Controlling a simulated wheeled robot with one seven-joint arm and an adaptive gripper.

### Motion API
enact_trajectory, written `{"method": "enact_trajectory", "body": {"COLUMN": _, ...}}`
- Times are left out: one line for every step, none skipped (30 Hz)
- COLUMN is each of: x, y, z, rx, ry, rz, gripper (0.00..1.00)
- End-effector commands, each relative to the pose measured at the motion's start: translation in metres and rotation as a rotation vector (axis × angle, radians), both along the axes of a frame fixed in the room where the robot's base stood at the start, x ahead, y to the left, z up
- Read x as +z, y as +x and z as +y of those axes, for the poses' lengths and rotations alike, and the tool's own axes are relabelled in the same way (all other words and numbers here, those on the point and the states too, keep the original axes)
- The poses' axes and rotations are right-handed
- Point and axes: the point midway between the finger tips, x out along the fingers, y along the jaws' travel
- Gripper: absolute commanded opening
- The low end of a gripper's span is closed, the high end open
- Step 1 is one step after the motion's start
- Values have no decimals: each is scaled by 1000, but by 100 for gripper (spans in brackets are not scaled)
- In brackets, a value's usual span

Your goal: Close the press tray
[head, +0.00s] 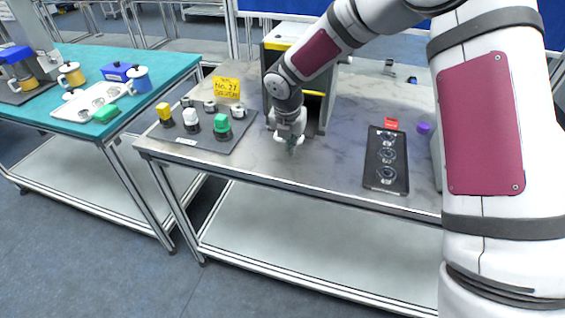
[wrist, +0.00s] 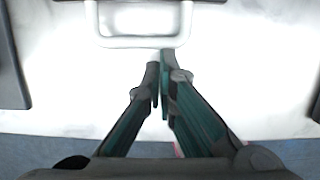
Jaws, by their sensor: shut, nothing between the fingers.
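The press (head: 318,112), a dark machine with yellow edges, stands on the grey workbench, partly hidden behind my arm. My gripper (head: 292,146) is in front of it, low over the bench and pointing down. In the wrist view, a pale U-shaped handle (wrist: 140,42), which looks like the press tray's, lies at the top over a bright surface. My gripper (wrist: 161,62) is shut and empty, its fingertips at the near bar of the handle. I cannot tell whether they touch it. The tray itself is mostly hidden in the head view, so how far out it is cannot be told.
Left of the press, a dark mat (head: 186,140) holds yellow, white and green-topped items, with a yellow sign (head: 227,88) behind. A black panel with round fixtures (head: 387,160) lies to the right, near a red block (head: 391,123) and a purple piece (head: 424,128). Bare bench lies between.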

Motion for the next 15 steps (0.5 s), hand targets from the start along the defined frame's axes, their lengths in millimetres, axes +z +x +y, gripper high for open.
{"method": "enact_trajectory", "body": {"x": -3, "y": 12, "z": -3, "rx": -3, "ry": 2, "rz": -2, "gripper": 0}}
{"method": "enact_trajectory", "body": {"x": -3, "y": 16, "z": -5, "rx": -3, "ry": 2, "rz": -2, "gripper": 0}}
{"method": "enact_trajectory", "body": {"x": -3, "y": 21, "z": -7, "rx": -3, "ry": 1, "rz": -2, "gripper": 0}}
{"method": "enact_trajectory", "body": {"x": -2, "y": 24, "z": -8, "rx": -2, "ry": 1, "rz": -1, "gripper": 0}}
{"method": "enact_trajectory", "body": {"x": -2, "y": 28, "z": -9, "rx": -1, "ry": 2, "rz": -2, "gripper": 0}}
{"method": "enact_trajectory", "body": {"x": -1, "y": 31, "z": -10, "rx": -1, "ry": 2, "rz": -2, "gripper": 0}}
{"method": "enact_trajectory", "body": {"x": -1, "y": 33, "z": -11, "rx": -1, "ry": 1, "rz": 0, "gripper": 0}}
{"method": "enact_trajectory", "body": {"x": -1, "y": 34, "z": -12, "rx": -1, "ry": 1, "rz": 0, "gripper": 0}}
{"method": "enact_trajectory", "body": {"x": -1, "y": 36, "z": -12, "rx": -1, "ry": 1, "rz": 0, "gripper": 0}}
{"method": "enact_trajectory", "body": {"x": 0, "y": 36, "z": -13, "rx": -1, "ry": 1, "rz": 0, "gripper": 0}}
{"method": "enact_trajectory", "body": {"x": 0, "y": 37, "z": -13, "rx": -1, "ry": 1, "rz": 0, "gripper": 0}}
{"method": "enact_trajectory", "body": {"x": 0, "y": 38, "z": -13, "rx": -1, "ry": 1, "rz": -1, "gripper": 0}}
{"method": "enact_trajectory", "body": {"x": 1, "y": 38, "z": -13, "rx": -1, "ry": 1, "rz": -1, "gripper": 0}}
{"method": "enact_trajectory", "body": {"x": 1, "y": 38, "z": -13, "rx": -1, "ry": 1, "rz": -1, "gripper": 0}}
{"method": "enact_trajectory", "body": {"x": 1, "y": 38, "z": -14, "rx": -1, "ry": 1, "rz": -2, "gripper": 0}}
